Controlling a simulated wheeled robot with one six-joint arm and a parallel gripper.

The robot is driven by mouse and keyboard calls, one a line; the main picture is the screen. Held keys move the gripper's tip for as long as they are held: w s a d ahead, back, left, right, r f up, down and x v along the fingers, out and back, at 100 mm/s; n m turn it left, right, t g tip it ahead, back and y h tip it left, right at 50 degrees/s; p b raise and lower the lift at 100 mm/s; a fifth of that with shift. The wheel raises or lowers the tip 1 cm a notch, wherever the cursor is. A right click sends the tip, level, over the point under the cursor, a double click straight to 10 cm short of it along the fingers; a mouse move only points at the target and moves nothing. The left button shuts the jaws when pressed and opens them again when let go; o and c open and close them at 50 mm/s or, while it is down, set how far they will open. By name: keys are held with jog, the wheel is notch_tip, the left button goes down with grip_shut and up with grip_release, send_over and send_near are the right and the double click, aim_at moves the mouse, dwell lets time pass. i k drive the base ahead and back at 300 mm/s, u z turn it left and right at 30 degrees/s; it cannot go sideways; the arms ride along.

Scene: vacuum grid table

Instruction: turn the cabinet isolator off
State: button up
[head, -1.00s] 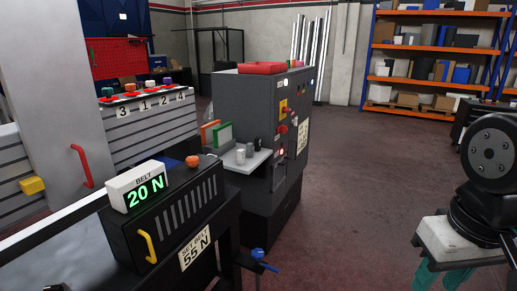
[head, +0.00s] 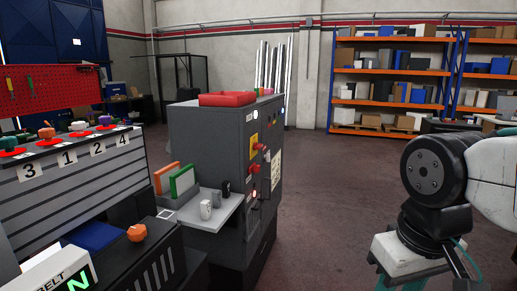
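The dark grey cabinet (head: 208,140) stands left of centre, with its control face turned to the right and seen at a steep angle. On that face is a yellow plate (head: 254,141) with a red knob (head: 260,147), which looks like the isolator. Its handle position is too small to tell. Another red part (head: 253,168) and a small glowing red light (head: 254,193) sit lower on the face. My gripper is out of view; only part of my arm shows at the right.
A side shelf (head: 215,212) with small grey and black blocks juts out in front of the cabinet. A numbered panel with coloured knobs (head: 72,165) and the belt box (head: 62,275) are at the left. Open floor (head: 335,190) lies right of the cabinet. Orange racks (head: 392,85) stand behind.

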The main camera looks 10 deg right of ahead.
aim_at(257, 146)
jog(key=k, duration=0.6)
jog(key=z, duration=0.55)
jog(key=i, duration=1.5)
jog(key=u, duration=0.75)
